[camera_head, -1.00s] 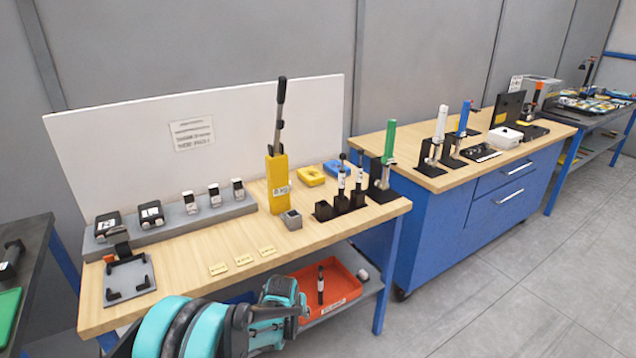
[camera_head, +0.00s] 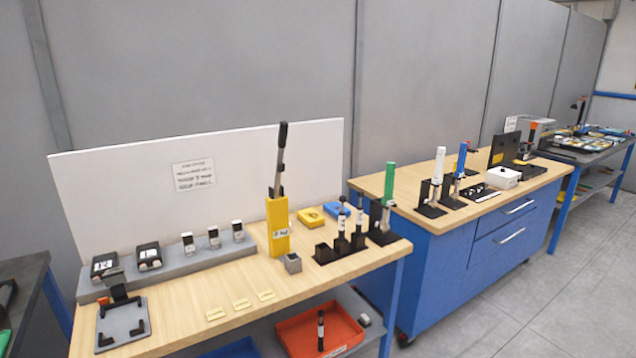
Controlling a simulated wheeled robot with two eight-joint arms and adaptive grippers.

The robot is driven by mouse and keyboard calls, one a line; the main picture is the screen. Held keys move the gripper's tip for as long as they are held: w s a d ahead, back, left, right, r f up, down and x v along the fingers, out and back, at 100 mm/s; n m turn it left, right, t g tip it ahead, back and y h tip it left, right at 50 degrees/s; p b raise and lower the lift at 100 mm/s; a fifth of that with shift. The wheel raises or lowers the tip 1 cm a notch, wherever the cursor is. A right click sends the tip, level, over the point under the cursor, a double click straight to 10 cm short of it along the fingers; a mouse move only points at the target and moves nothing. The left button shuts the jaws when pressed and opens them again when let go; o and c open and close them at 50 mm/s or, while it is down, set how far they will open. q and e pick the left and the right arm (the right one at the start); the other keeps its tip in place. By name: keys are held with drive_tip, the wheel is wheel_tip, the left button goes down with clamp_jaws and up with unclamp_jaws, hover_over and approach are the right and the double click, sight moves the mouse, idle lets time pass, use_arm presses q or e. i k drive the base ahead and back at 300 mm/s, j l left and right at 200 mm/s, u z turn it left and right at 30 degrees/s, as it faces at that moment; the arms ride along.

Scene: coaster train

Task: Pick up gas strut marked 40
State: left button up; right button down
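Two slim dark struts with white labels stand upright in a black holder (camera_head: 325,256) at the right end of the near wooden bench. One is the left strut (camera_head: 340,228) and the other is the right strut (camera_head: 358,225). A third dark strut with a pale label (camera_head: 320,332) stands in the red tray (camera_head: 350,325) on the shelf below. The labels are too small to read, so I cannot tell which strut is marked 40. Neither of my grippers is in view.
A yellow hand-lever press (camera_head: 278,228) and a small grey block (camera_head: 292,263) stand left of the holder. Yellow (camera_head: 311,217) and blue (camera_head: 336,209) pieces lie behind. A blue cabinet (camera_head: 440,250) stands to the right. The bench front has flat yellow tags (camera_head: 241,304).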

sight(343, 199)
drive_tip(key=i+l, duration=0.25)
drive_tip(key=i, duration=0.15)
drive_tip(key=i+l, duration=0.5)
drive_tip(key=i, duration=0.25)
drive_tip(key=l+z, duration=0.05)
